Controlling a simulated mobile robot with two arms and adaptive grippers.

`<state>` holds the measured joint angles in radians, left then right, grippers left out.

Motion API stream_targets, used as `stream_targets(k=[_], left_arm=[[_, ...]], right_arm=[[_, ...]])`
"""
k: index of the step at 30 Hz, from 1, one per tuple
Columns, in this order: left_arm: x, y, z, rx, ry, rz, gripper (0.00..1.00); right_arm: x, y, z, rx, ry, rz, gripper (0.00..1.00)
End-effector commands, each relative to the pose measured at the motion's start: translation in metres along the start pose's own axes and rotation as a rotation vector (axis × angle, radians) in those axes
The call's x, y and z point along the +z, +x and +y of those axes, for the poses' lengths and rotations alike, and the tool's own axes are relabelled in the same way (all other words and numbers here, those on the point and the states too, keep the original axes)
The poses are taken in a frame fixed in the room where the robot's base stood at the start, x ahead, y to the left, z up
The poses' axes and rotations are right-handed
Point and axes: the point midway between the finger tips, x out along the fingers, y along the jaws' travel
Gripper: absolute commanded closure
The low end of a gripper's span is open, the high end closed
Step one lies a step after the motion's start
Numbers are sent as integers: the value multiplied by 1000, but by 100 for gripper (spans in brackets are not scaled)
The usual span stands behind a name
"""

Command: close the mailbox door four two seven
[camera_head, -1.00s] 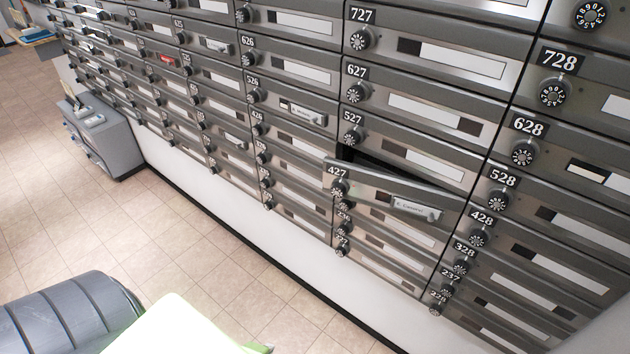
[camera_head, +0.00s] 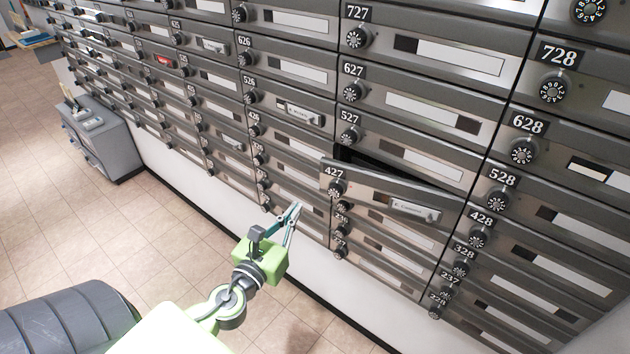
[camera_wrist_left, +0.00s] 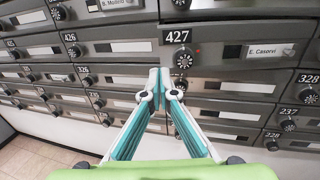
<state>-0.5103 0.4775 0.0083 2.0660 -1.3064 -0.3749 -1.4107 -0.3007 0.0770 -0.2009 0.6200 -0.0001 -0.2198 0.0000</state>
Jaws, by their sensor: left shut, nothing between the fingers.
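The mailbox door 427 (camera_head: 385,200) is grey metal with a dial and a name label. It is tilted outward, and a dark gap (camera_head: 400,172) shows along its top edge under door 527. In the left wrist view door 427 (camera_wrist_left: 215,52) is ahead, slightly right of centre, with its dial (camera_wrist_left: 183,58) just above the fingertips. My left gripper (camera_head: 297,208) is green with teal fingers, below and left of the door, apart from it. Its fingertips (camera_wrist_left: 159,72) are together and empty in the wrist view. My right gripper is not in view.
Rows of shut mailbox doors surround door 427, with 527 (camera_head: 400,138) above and 428 (camera_head: 540,240) to the right. A grey cabinet (camera_head: 105,140) stands at the far left. The tiled floor (camera_head: 170,230) in front of the wall is mostly clear.

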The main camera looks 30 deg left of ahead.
Motion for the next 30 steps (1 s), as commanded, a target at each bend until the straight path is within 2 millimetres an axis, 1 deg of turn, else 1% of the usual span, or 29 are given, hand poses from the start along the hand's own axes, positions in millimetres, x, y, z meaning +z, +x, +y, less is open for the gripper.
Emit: stream_targets(k=[1,4,12,16,19,22,30], left_arm=[[5,10,0,1,0,-3,100],[5,29,0,0,0,-3,100],[3,79,0,1,-3,-1,100],[2,98,0,2,-4,0,100],[1,109,0,1,-4,1,100],[0,115,0,1,-4,2,100],[-1,118,0,1,-4,2,100]], right_arm=[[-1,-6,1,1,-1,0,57],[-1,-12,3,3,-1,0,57],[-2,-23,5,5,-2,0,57],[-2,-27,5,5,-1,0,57],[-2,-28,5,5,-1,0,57],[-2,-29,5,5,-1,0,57],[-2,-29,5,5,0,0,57]])
